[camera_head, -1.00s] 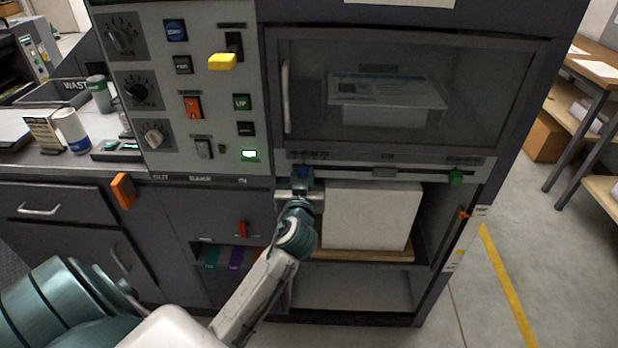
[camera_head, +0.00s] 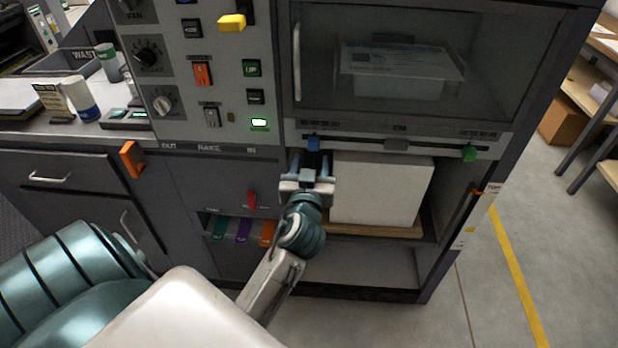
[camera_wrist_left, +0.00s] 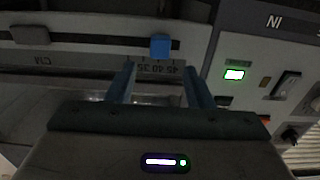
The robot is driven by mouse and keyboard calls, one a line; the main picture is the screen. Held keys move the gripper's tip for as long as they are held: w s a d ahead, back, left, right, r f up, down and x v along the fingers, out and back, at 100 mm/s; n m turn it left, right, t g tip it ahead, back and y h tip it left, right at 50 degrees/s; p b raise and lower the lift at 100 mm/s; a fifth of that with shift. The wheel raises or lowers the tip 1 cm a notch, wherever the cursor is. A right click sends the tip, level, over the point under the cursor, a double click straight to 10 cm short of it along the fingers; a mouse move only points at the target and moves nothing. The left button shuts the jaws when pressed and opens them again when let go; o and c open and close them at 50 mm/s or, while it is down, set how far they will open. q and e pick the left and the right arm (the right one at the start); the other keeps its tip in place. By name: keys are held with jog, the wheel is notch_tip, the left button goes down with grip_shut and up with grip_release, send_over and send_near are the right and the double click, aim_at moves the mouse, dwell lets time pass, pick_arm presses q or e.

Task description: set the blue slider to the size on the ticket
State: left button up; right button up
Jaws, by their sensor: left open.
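The blue slider (camera_head: 313,142) sits at the left end of the rail below the machine's window. In the left wrist view the blue slider (camera_wrist_left: 160,47) shows upside down beside a scale (camera_wrist_left: 158,70) with numbers that seem to read 35, 40, 45. My left gripper (camera_head: 311,163) is open just below the slider, with a gap between them. In the wrist view its fingertips (camera_wrist_left: 158,84) stand apart on either side of the slider's line, short of it. A small printed card (camera_head: 52,99) stands on the left counter; its text is unreadable, and I cannot tell if it is the ticket.
A green slider (camera_head: 469,153) and a grey block (camera_head: 397,145) are on the same rail. A white paper stack (camera_head: 380,190) lies in the bay below, right of my gripper. A red lever (camera_head: 252,200) and coloured tabs (camera_head: 242,231) are at lower left. An orange handle (camera_head: 132,159) sticks out farther left.

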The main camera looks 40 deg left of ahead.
pick_arm(q)
jog(key=shift+b+v, duration=0.3)
jog(key=shift+v, duration=1.8)
pick_arm(e)
jog(key=shift+w+a+r, duration=0.1)
jog(key=shift+w+r, duration=0.25)
jog(key=shift+w, duration=0.35)
jog(key=shift+w+a+r, duration=0.1)
jog(key=shift+w+r, duration=0.25)
jog(key=shift+w, duration=0.3)
